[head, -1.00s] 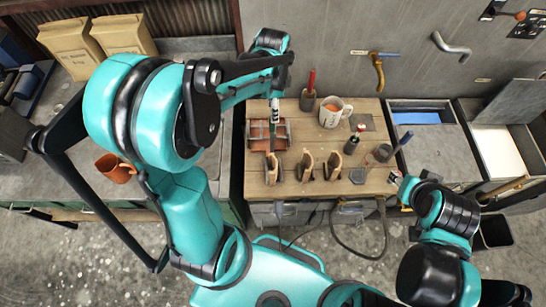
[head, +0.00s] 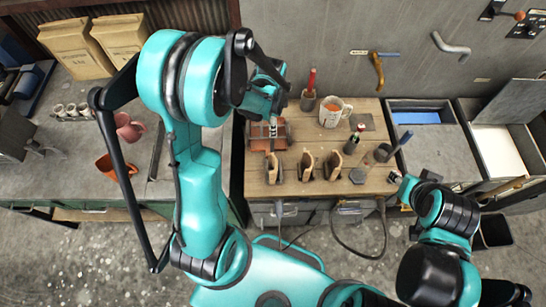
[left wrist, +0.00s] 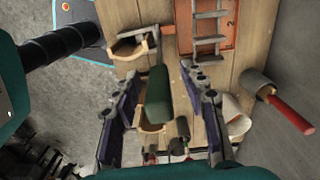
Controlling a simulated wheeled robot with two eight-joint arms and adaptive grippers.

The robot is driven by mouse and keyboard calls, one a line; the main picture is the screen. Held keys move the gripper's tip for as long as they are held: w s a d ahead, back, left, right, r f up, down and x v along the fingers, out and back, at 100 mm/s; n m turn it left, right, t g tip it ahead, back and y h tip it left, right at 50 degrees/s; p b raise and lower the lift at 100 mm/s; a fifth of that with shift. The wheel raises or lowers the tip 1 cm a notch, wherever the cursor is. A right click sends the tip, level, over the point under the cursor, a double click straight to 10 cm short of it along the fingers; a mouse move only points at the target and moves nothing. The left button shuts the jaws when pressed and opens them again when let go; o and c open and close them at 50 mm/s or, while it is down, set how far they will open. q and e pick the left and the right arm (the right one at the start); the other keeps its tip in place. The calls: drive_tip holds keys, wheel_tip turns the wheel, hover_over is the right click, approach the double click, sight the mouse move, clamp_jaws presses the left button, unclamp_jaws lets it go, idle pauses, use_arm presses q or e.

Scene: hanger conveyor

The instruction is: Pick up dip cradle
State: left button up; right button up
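A reddish-brown block or tray (head: 262,141) lies at the left of the wooden table, with a grey ladder-like metal frame (left wrist: 209,28) on it, likely the dip cradle. In the left wrist view, a green cylinder (left wrist: 158,98), perhaps its handle, stands between my left fingers; its attachment to the frame is unclear. My left gripper (left wrist: 160,80) is open, with gaps on both sides of the cylinder. In the head view it (head: 273,128) is above the block, partly hidden by my arm. My right gripper (head: 397,179) is at the table's right edge, its fingers too small to judge.
Several curved wooden pieces (head: 307,166) stand along the table's front.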

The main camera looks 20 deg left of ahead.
use_arm(q)
clamp_jaws()
wheel_tip(320, 180, up, 10)
drive_tip(key=shift+r, duration=0.1)
idle(0.5)
idle(0.4)
